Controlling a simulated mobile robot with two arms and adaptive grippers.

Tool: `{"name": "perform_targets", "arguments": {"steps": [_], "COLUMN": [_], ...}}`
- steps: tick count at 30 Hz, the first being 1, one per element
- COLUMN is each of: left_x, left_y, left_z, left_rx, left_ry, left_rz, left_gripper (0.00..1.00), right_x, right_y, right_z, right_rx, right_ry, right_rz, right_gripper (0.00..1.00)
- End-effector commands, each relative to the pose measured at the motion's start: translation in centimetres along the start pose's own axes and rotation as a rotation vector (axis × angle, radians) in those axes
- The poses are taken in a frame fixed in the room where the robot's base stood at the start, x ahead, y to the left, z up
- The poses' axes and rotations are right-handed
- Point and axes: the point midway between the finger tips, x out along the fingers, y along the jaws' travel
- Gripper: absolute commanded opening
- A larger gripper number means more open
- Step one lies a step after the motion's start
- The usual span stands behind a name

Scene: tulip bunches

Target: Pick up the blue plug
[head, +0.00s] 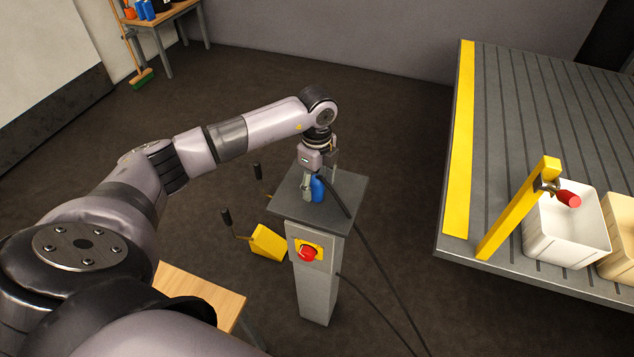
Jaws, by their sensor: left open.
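The blue plug (318,189) stands on the dark top plate (342,196) of a grey pedestal. A black cable runs from beside it down over the plate's edge. My left gripper (311,190) reaches down from above at the plug, its fingers open. One grey finger shows on the left side of the plug; the other finger is mostly hidden. I cannot tell whether the fingers touch the plug. My right gripper is not in view.
The pedestal has a red button (307,253) on its front. A yellow block (268,242) and black-handled levers stand to its left. A wooden table (203,292) is at the lower left. A ribbed platform with a yellow post (515,215) and white crate (566,238) is at right.

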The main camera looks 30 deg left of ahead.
Motion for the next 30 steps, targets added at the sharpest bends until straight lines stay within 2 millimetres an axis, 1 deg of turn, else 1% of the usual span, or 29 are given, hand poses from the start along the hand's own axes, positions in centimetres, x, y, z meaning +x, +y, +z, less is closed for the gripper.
{"name": "perform_targets", "arguments": {"steps": [3,9,30], "left_x": [0.64,0.71,0.64], "left_y": [0.05,0.03,0.01], "left_z": [-0.03,-0.04,-0.02], "left_rx": [0.001,0.001,0.001], "left_ry": [0.000,0.000,0.000], "left_rz": [0.001,0.000,0.000], "left_gripper": [0.56,0.55,0.08], "right_x": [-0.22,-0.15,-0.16], "right_y": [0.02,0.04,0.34], "right_z": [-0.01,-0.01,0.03], "right_rx": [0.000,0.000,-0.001], "right_ry": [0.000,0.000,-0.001], "right_rz": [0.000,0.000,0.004], "right_gripper": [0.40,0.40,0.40]}}
